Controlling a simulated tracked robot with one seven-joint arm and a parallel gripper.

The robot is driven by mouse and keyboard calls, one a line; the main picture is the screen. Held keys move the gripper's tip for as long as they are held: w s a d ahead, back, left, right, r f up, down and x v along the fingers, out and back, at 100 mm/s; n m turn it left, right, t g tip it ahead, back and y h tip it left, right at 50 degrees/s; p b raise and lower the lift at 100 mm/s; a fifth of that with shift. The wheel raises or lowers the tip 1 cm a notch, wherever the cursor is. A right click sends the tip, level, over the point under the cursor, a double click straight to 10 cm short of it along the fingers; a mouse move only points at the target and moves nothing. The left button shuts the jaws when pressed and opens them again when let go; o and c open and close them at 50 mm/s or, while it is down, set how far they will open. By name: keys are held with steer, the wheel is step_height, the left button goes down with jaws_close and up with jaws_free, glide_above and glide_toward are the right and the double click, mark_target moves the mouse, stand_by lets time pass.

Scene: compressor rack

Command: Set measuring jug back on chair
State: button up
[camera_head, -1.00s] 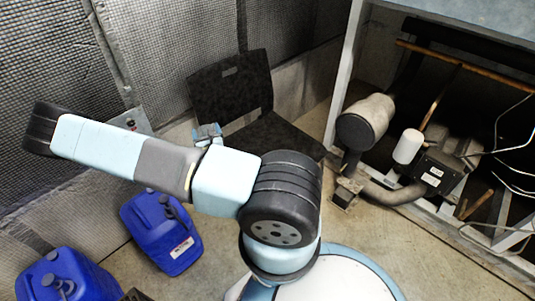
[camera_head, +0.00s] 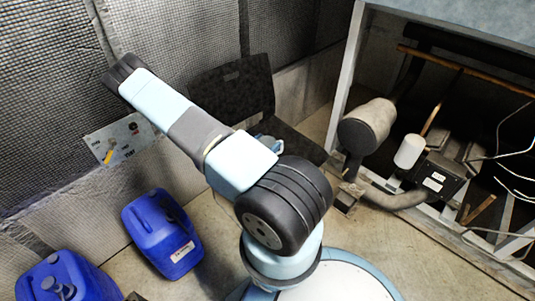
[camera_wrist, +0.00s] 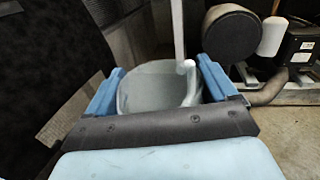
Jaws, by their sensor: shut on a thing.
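The measuring jug (camera_wrist: 150,90) is a grey, see-through vessel with a pale handle on its right side. In the wrist view it sits between the two blue fingers of my gripper (camera_wrist: 161,67), which is shut on it. The black chair has its backrest (camera_head: 238,88) behind my arm and its seat (camera_head: 298,143) to the right of that in the head view. In the head view my gripper (camera_head: 268,144) shows only in part, in front of the seat. My arm hides the jug there. I cannot tell whether the jug touches the seat.
Two blue canisters, one (camera_head: 162,232) nearer the chair and one (camera_head: 62,278) at the lower left, stand on the floor. The compressor rack (camera_head: 345,85) with its machinery is at the right. A panel (camera_head: 122,138) stands by the left wall.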

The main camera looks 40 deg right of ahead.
steer(key=w+d+f, duration=0.8)
steer(key=w+f, duration=0.2)
steer(key=f, duration=0.2)
steer(key=shift+d+f, duration=0.35)
steer(key=shift+d, duration=0.05)
steer(key=o, duration=1.3)
steer(key=shift+f, duration=0.1)
